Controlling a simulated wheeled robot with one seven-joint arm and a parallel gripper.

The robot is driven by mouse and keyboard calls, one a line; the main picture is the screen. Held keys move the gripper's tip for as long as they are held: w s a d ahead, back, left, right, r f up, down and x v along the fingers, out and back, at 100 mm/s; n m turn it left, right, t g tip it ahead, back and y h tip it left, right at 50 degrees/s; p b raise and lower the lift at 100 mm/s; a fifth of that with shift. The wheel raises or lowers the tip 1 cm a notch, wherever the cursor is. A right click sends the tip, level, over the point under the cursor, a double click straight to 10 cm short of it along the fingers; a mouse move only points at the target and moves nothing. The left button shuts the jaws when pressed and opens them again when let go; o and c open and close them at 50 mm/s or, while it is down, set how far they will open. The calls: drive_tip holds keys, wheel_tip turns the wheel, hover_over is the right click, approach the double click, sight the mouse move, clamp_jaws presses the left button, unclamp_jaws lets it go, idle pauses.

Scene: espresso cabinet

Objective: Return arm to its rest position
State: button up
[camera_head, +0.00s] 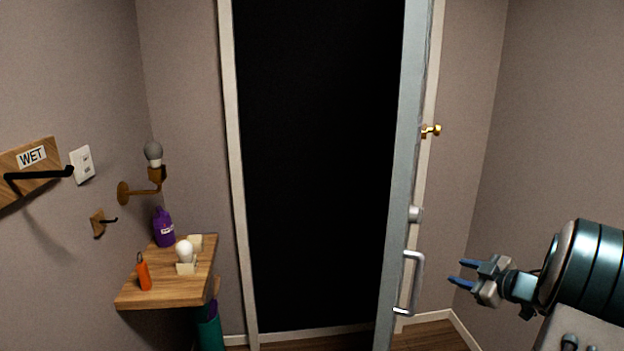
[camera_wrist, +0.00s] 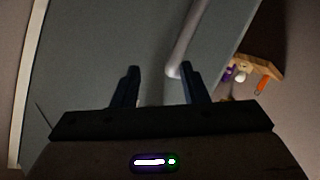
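My gripper (camera_head: 464,273) is at the lower right in the head view, just right of the door handle (camera_head: 417,284). Its two blue fingers are apart with nothing between them. In the wrist view my gripper (camera_wrist: 160,72) also shows open, and the grey bar of the handle (camera_wrist: 183,45) lies beyond the fingertips. I see no contact between the fingers and the handle. The grey door (camera_head: 398,190) stands swung open and nearly edge-on, with a dark opening to its left.
A wooden shelf (camera_head: 165,290) at the left holds a purple bottle (camera_head: 164,229), an orange item (camera_head: 144,273) and a white bulb (camera_head: 184,251). A wall lamp (camera_head: 154,154) and a hook marked WET (camera_head: 38,175) are above. Right wall (camera_head: 550,120) is close to my arm.

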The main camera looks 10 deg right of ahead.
drive_tip(key=w+a+r+m+h, duration=0.3)
drive_tip(key=a+r+h, duration=0.2)
drive_tip(key=r+h, duration=0.1)
drive_tip(key=s+a+r+m+g+h, duration=0.2)
drive_tip(key=s+a+m+h, duration=0.15)
drive_tip(key=a, duration=0.25)
drive_tip(key=s+a+f+m+g+y, duration=0.2)
drive_tip(key=s+a+f+g, duration=0.1)
drive_tip(key=s+a, duration=0.7)
drive_tip(key=s+a+f+m+g+y, duration=0.1)
drive_tip(key=s+a+f+g+y, duration=0.2)
drive_tip(key=s+a, duration=0.7)
drive_tip(key=s+f+g, duration=0.1)
drive_tip(key=s+g, duration=0.1)
drive_tip(key=s, duration=0.2)
drive_tip(key=shift+s+a+f+m, duration=0.2)
drive_tip(key=shift+s+a+m, duration=0.05)
drive_tip(key=shift+s+m, duration=0.15)
drive_tip(key=shift+s, duration=0.15)
